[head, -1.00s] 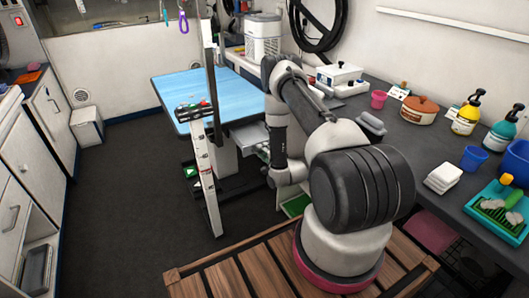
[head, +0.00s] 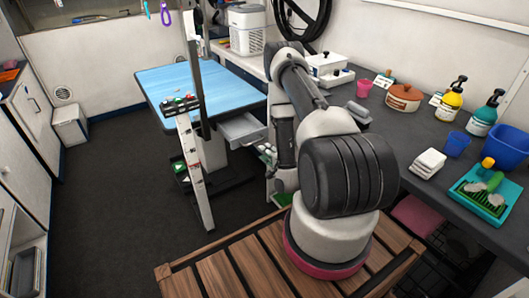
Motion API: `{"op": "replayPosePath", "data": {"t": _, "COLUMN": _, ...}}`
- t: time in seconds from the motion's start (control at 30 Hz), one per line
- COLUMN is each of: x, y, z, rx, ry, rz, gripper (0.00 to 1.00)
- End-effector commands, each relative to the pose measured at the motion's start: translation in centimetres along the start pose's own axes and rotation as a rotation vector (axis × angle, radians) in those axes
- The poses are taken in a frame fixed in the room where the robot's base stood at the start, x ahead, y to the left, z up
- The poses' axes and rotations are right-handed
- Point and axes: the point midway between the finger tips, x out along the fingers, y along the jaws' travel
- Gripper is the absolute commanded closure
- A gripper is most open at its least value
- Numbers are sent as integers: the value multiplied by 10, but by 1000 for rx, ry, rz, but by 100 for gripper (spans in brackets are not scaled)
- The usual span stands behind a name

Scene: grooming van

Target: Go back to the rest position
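My arm stands at the centre right in the head view, folded with its elbow high and its forearm hanging down beside the blue-topped grooming table (head: 218,85). The wrist end is low, near a pulled-out drawer (head: 241,130) under that table. My gripper does not show; it is out of sight behind or below my arm, so its fingers and anything in them cannot be seen.
A post (head: 194,170) stands before the table. Open floor (head: 115,200) lies left.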

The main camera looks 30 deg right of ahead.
Motion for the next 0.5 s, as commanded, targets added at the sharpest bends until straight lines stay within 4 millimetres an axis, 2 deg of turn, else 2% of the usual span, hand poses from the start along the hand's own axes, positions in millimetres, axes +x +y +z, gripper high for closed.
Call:
{"op": "replayPosePath", "data": {"t": 0.43, "x": 0, "y": 0, "z": 0, "rx": -24, "ry": 0, "rz": 1, "gripper": 69}}
{"op": "replayPosePath", "data": {"t": 0.5, "x": 0, "y": 15, "z": 3, "rx": -90, "ry": -15, "rz": 63, "gripper": 69}}
